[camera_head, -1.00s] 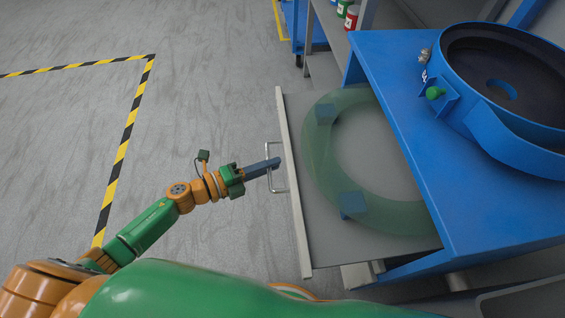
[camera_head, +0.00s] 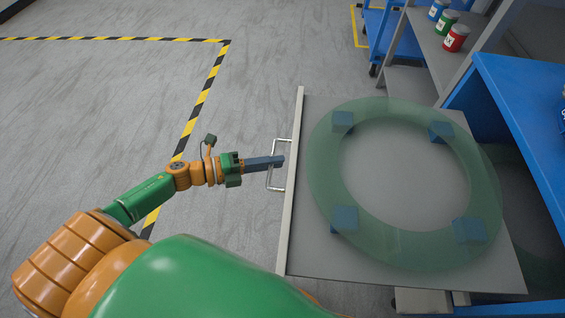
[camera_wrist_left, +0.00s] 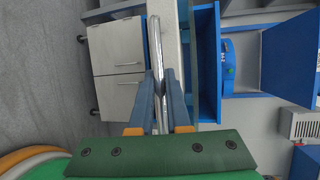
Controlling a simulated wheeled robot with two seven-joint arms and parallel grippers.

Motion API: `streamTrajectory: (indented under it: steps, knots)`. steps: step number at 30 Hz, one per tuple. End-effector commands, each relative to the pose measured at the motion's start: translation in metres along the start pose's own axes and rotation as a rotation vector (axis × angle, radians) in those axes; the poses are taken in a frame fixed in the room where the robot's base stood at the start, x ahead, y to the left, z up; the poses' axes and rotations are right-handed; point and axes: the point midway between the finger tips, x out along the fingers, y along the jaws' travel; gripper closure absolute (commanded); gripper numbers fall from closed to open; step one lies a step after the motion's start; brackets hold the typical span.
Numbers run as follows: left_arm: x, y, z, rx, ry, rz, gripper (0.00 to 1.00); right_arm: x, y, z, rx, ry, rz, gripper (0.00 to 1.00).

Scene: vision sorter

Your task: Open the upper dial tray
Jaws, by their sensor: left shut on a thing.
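The dial tray (camera_head: 410,278) is a flat grey drawer pulled out from the blue machine. A translucent green ring dial (camera_head: 325,180) lies on it, with several blue blocks (camera_head: 343,219) at the ring. A wire handle (camera_head: 280,188) sits on the tray's pale front edge; it also shows in the left wrist view (camera_wrist_left: 155,45). My left gripper (camera_head: 278,161) is shut on the handle, its two fingers on either side of the bar in the left wrist view (camera_wrist_left: 159,85). My right gripper is in neither view.
The blue machine table (camera_head: 520,120) stands at the right. A grey shelf (camera_head: 425,40) at the back holds several coloured jars (camera_head: 456,38). Open floor with yellow-black tape (camera_head: 200,105) lies to the left.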

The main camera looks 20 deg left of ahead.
Motion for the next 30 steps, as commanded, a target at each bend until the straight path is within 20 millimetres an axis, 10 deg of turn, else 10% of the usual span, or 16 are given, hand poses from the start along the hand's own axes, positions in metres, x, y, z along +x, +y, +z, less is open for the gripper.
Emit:
streamTrajectory:
  steps: [19,23,30]
  knots:
    - [-0.0104,0.0016,0.0055,0.001,-0.003,-0.001,1.0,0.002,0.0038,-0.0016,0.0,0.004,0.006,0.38]
    - [-0.0103,0.0016,0.0052,0.001,-0.003,-0.001,0.55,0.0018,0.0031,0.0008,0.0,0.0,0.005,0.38]
    - [-0.0102,0.002,0.0047,0.0,-0.001,0.0,0.55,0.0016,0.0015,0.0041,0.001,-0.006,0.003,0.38]
